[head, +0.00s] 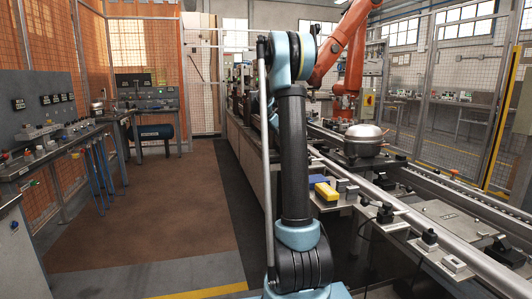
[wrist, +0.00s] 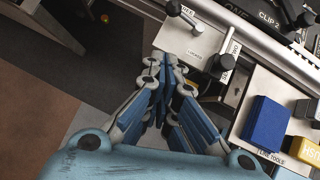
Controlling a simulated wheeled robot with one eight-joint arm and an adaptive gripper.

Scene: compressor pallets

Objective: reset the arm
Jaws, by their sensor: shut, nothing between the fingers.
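My gripper (wrist: 170,68) shows in the wrist view with its blue and grey fingers drawn together at the tips. It is shut and empty. It hangs beside the conveyor's edge, near a plate with black-knobbed levers. In the head view my light blue and black arm stands upright in the middle of the picture. My gripper cannot be made out there.
The conveyor (head: 422,203) runs along the right and carries a silver compressor (head: 363,141). A blue block (wrist: 264,123) and a yellow block (head: 326,191) sit on a side shelf. An orange robot arm (head: 338,47) stands behind. The brown floor (head: 170,215) at left is clear.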

